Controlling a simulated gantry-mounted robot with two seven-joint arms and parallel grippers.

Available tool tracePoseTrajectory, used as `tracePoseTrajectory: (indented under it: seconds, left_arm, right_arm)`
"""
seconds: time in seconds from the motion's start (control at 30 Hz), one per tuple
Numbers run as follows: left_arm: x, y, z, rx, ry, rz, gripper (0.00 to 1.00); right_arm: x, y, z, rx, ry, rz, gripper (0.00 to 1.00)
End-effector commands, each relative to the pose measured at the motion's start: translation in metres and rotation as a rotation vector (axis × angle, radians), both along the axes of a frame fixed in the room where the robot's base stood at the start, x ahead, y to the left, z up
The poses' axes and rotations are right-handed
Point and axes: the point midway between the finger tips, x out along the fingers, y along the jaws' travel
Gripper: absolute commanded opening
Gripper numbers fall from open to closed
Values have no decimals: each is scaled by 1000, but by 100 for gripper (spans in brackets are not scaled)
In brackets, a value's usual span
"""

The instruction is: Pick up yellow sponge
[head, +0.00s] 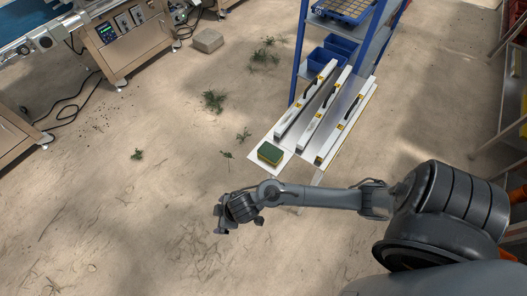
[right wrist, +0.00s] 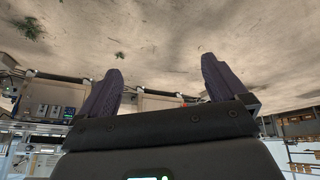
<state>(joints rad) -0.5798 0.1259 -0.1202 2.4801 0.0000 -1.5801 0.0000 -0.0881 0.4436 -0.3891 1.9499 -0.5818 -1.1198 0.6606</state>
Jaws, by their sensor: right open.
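The yellow sponge (head: 270,154) has a green top and lies on the near end of the low white shelf board (head: 284,167) in the head view. My right gripper (head: 220,226) is in front of the sponge and to its left, apart from it, above bare floor. In the right wrist view its two dark fingers (right wrist: 158,88) stand wide apart with nothing between them. The sponge does not show in the right wrist view. My left gripper is not in view.
Long white bars (head: 306,99) with black handles lie on the board behind the sponge. A blue rack (head: 297,52) with blue bins (head: 341,45) stands at the back. Green plant tufts (head: 213,100) and a grey block (head: 208,40) lie on otherwise open floor. Machine cabinets (head: 128,38) stand at upper left.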

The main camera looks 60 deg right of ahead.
Motion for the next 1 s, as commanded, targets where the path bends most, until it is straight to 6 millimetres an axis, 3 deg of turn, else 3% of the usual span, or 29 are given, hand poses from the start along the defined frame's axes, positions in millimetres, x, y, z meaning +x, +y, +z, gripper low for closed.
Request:
tracePoseTrajectory:
  seconds: [0.03, 0.17, 0.3, 0.5, 0.6, 0.77, 1.0]
  left_arm:
    - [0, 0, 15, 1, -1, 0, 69]
    - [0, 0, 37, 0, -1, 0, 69]
    - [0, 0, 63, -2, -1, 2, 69]
    - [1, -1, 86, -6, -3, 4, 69]
    - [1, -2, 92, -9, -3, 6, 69]
    - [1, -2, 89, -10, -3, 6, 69]
    - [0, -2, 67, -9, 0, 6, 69]
  right_arm:
    - [12, -10, 4, -12, 9, 18, 99]
    - [33, -51, -2, -24, 94, 31, 99]
    - [43, -137, 6, -42, 264, -67, 99]
    - [32, -255, 48, -43, 487, -331, 99]
    - [22, -291, 68, -34, 557, -444, 99]
    - [12, -316, 76, -23, 614, -541, 99]
    - [6, -319, 45, -20, 623, -557, 99]
